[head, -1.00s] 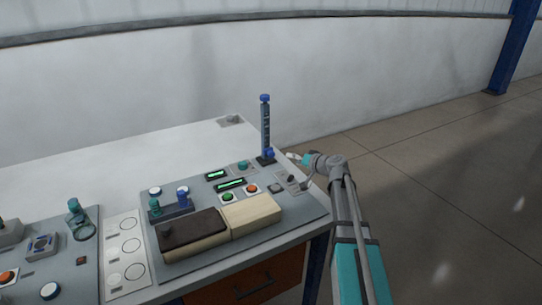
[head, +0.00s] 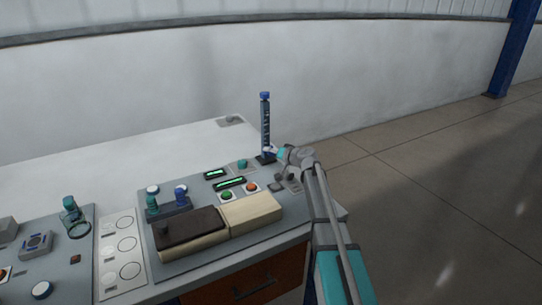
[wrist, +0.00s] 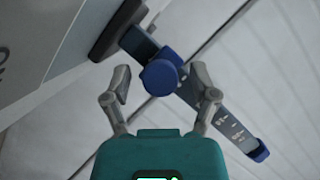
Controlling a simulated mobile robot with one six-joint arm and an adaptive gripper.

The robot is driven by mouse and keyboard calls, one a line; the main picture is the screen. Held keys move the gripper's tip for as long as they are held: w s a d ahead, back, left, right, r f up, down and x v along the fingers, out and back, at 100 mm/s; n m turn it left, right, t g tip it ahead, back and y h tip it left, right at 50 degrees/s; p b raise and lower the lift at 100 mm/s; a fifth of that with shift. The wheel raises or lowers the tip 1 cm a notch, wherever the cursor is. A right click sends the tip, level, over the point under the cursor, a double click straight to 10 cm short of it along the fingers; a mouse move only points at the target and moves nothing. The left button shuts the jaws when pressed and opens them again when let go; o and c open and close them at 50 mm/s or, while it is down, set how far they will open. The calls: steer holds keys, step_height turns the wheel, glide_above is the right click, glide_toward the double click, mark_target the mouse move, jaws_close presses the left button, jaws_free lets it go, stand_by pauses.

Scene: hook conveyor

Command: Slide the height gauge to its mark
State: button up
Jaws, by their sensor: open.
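The height gauge (head: 265,122) stands upright at the back right of the console, a dark scaled post with a blue cap on top. In the wrist view the gauge (wrist: 228,122) runs diagonally, with its dark base at upper left and its blue end at lower right. Its round blue slider knob (wrist: 160,77) sits low on the post, near the base. My gripper (wrist: 162,82) is open, with one finger on either side of the knob; I cannot tell whether either finger touches it.
The console panel (head: 215,262) carries a green button (head: 226,195), a red button (head: 251,187) and two lit displays. A dark-topped block (head: 187,234) and a cream block (head: 251,211) lie in front. The white tabletop behind is mostly clear.

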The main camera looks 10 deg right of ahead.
steer(key=shift+w+a, duration=0.15)
steer(key=shift+w, duration=0.05)
jaws_close()
stand_by(0.4)
